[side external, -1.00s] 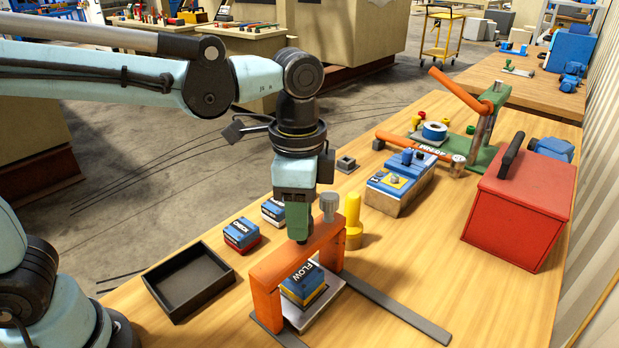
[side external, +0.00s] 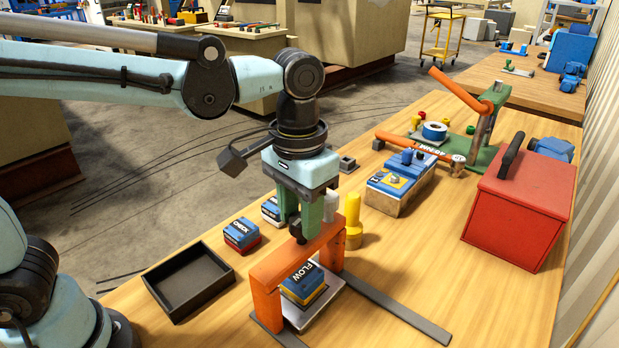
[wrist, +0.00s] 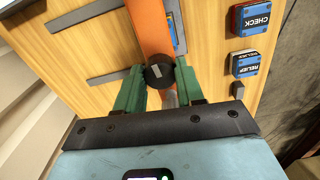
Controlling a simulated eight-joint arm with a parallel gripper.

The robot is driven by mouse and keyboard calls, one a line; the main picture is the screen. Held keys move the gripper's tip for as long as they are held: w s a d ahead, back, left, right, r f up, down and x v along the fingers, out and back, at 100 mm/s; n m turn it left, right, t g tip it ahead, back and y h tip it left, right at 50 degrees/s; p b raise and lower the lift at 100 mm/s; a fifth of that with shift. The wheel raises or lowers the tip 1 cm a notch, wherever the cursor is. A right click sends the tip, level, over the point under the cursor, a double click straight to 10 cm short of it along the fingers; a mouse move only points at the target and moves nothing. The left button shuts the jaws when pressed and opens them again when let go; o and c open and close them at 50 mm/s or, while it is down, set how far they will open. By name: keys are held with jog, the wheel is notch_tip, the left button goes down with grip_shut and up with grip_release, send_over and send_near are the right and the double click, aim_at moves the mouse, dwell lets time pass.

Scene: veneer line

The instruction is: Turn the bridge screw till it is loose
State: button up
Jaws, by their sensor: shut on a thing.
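The orange bridge (side external: 290,258) stands on the bench over a grey plate, with a blue-and-yellow FLOW block (side external: 302,282) under it. In the side view my gripper (side external: 298,228) is at the top of the bridge, pointing down. In the wrist view its green fingers (wrist: 159,82) are shut on the bridge screw's round black head (wrist: 158,72), one on each side. A light mark shows on the head. The screw's lower part is hidden. A grey knob (side external: 330,205) on the bridge stands beside the fingers.
A yellow peg (side external: 353,222) stands close to the right of the bridge. An empty black tray (side external: 188,283) and the CHECK (side external: 241,235) and RELIEF (wrist: 246,64) blocks lie on the left. A red toolbox (side external: 520,205) stands at right.

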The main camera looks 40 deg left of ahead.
aim_at(300, 219)
jog(key=shift+n, duration=0.7)
jog(key=o, duration=1)
jog(key=shift+o, duration=0.2)
notch_tip(300, 219, up, 12)
jog(key=shift+r, duration=0.1)
jog(key=s+a+f+t, duration=0.3)
jog(key=a+f+t, duration=0.4)
jog(key=a+f, duration=0.7)
jog(key=shift+a+f, duration=0.4)
jog(key=shift+a, duration=0.1)
